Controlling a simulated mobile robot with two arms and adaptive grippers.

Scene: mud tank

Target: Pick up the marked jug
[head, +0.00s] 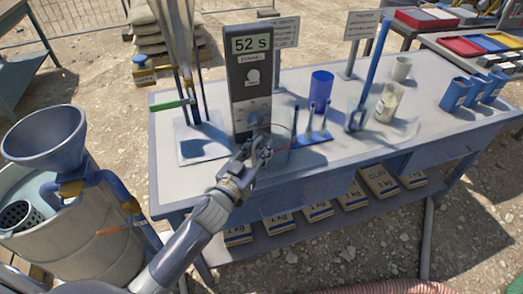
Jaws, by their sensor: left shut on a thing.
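The marked jug (277,157) looks like the grey see-through vessel on the front edge of the workbench, with a thin red line near its top. My left gripper (260,150) is shut at the left side of this jug, in front of the timer stand. The fingers hide part of the jug's left side, and I cannot tell whether its base is off the bench. My right gripper is not in view.
The workbench (425,125) also holds the timer post (250,75) showing 52 S, a blue cup (322,86), a clear beaker (388,102), a small rack with upright rods (312,137) and blue cups at right. A grey funnel (45,138) sits above a barrel (95,245) at left.

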